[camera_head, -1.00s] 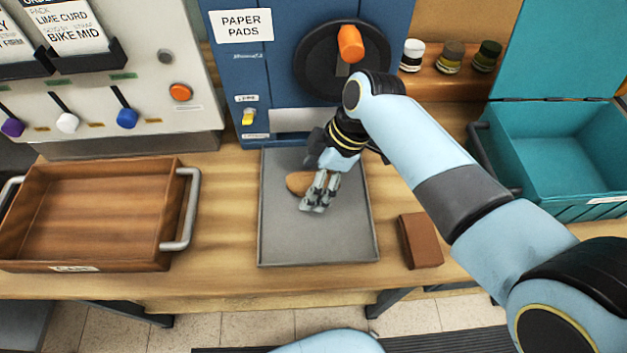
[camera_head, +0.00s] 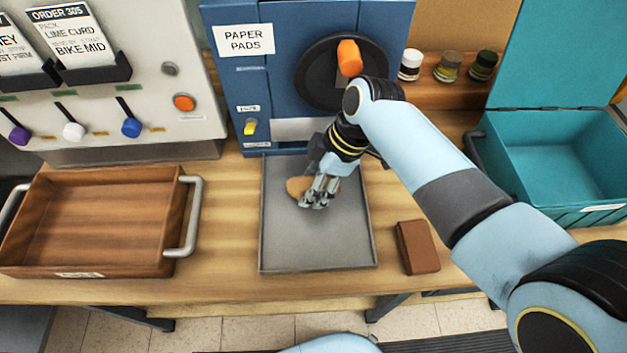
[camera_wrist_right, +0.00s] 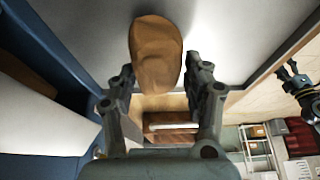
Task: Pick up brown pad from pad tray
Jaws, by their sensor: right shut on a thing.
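The brown pad (camera_head: 298,187) lies in the grey pad tray (camera_head: 318,240), near the tray's back half, partly hidden by my right gripper (camera_head: 316,197). In the right wrist view the rounded brown pad (camera_wrist_right: 155,50) shows between the two fingers of my right gripper (camera_wrist_right: 160,75), which is shut on it. The pad looks at or just above the tray floor; I cannot tell which. A dark gripper-like part at the right edge of the right wrist view looks like my left gripper (camera_wrist_right: 300,85); its jaw state is unclear.
The blue paper pads machine (camera_head: 270,90) stands behind the tray. A wooden crate (camera_head: 180,250) with metal handles is at left. A brown block (camera_head: 417,247) lies right of the tray. A teal box (camera_head: 550,208) with raised lid and several small jars (camera_head: 448,66) are at right.

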